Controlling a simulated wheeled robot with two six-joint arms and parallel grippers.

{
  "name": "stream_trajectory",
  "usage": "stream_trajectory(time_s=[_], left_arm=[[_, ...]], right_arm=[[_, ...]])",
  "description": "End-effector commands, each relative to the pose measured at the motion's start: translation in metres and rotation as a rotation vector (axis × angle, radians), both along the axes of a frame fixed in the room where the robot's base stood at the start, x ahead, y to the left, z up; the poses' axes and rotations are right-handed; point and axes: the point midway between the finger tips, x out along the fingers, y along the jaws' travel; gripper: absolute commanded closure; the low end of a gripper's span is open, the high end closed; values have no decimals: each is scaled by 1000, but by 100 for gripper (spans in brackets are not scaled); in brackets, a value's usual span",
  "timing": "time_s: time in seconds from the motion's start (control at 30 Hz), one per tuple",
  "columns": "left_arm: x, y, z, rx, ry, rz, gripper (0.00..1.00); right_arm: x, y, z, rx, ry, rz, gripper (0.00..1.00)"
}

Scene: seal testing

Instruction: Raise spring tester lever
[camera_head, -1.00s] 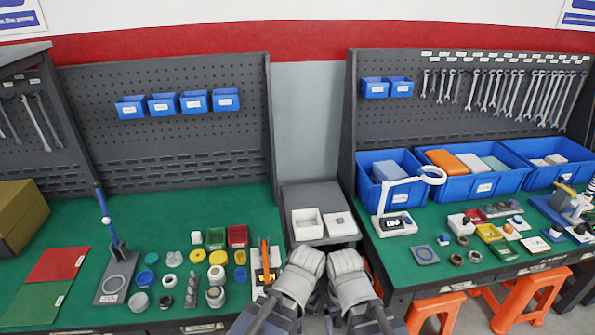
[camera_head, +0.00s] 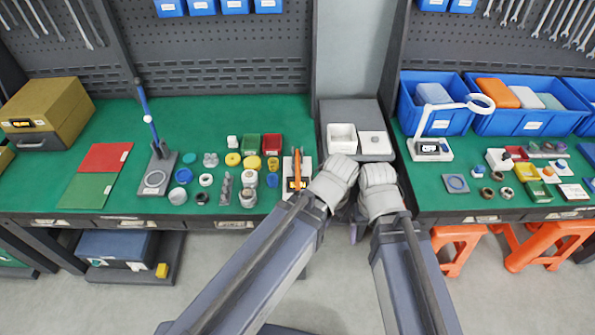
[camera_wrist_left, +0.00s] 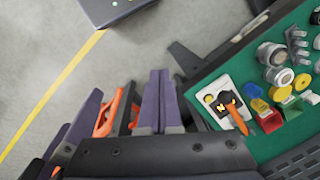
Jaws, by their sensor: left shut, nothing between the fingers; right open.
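A blue-handled lever (camera_head: 148,115) stands on a grey plate (camera_head: 150,188) with a ring mark, on the left bench in the head view. It stands raised, leaning slightly left at its top; I take it for the spring tester lever. My left gripper shows in the left wrist view (camera_wrist_left: 159,76), shut and empty, its fingers side by side above the floor. My right gripper (camera_head: 354,228) is low at the gap between the benches in the head view, mostly hidden behind my wrists. Both grippers are well right of the lever, touching nothing I can see.
Caps, rings and small red and green bins crowd the green bench right of the lever. A white device with an orange handle (camera_head: 296,160) stands near my left wrist. Red (camera_head: 105,156) and green mats lie left of the lever. Orange stools (camera_head: 541,240) stand under the right bench.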

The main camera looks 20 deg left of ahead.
Motion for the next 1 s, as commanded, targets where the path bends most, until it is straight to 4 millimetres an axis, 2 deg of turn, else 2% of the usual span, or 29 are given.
stream_trajectory(time_s=[0.43,0.57,0.67,0.73,0.9,1.0], left_arm=[[0,0,0,0,0,0,100],[7,3,-1,-10,1,17,86],[29,14,-5,-53,5,81,75],[51,28,-9,-100,7,149,67],[100,71,-13,-215,-1,310,48],[119,95,-14,-269,-11,382,37]], right_arm=[[0,0,0,0,0,0,17],[0,0,-1,0,0,0,17],[0,0,-4,0,0,0,17],[0,0,-7,0,0,0,17],[0,0,-13,0,0,0,17],[0,0,-16,0,0,-1,17]])
